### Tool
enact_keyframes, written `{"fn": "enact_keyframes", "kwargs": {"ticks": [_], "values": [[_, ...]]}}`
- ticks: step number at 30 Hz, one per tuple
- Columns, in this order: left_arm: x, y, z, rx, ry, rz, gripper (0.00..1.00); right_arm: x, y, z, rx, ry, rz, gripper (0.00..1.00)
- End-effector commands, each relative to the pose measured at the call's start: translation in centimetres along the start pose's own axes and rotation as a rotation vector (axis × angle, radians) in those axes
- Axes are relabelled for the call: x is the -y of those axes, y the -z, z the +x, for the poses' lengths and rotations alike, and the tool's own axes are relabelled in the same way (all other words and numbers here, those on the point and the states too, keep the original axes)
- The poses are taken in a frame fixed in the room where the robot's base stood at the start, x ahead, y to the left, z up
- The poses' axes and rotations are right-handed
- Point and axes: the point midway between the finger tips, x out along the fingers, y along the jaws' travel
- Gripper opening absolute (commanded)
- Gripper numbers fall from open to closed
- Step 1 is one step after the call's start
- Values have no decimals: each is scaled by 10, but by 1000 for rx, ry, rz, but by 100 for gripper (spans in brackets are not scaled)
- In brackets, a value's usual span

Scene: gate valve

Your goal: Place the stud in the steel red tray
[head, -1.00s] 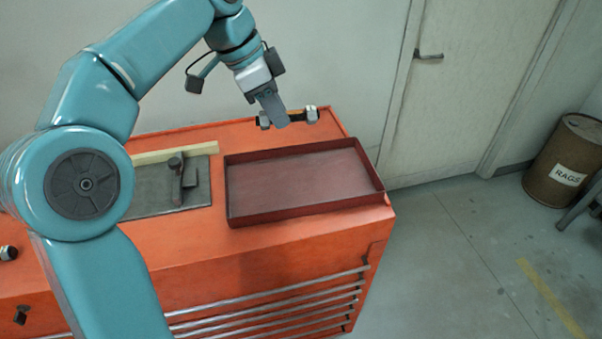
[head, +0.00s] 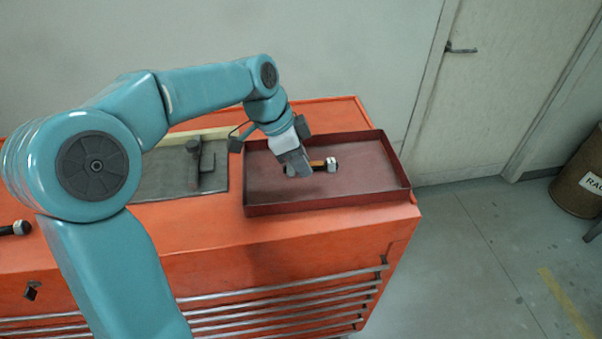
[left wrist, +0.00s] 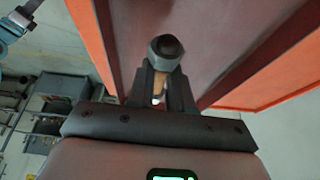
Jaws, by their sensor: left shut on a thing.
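The stud (head: 331,164) has a pale nut on its end and a brownish shank. My left gripper (head: 299,170) is shut on it, inside the outline of the red tray (head: 375,196) in the head view. I cannot tell whether the stud touches the tray floor. In the left wrist view the stud's nut end (left wrist: 167,48) sticks out past the fingers of my left gripper (left wrist: 160,85), with the red tray (left wrist: 215,40) behind it. My right gripper is not in view.
The tray stands on an orange tool cabinet (head: 200,228). A grey mat (head: 160,178) with a dark metal tool (head: 196,160) lies left of it. Another dark, rod-like piece (head: 16,228) lies at the far left. A rag drum (head: 578,180) stands on the floor at right.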

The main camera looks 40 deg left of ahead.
Motion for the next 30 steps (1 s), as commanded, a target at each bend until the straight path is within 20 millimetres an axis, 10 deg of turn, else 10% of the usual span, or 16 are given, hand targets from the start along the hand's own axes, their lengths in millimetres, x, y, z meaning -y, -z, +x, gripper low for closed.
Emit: {"fn": "enact_keyframes", "kwargs": {"ticks": [17, 18, 19, 30], "values": [[2, -15, 37, 0, -1, -1, 0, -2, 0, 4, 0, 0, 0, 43], [1, -15, 36, 1, -2, -1, 33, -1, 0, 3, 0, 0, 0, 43], [1, -15, 36, 1, -2, -1, 43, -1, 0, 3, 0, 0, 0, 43], [2, -14, 31, 1, -1, -1, 45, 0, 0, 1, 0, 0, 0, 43]]}}
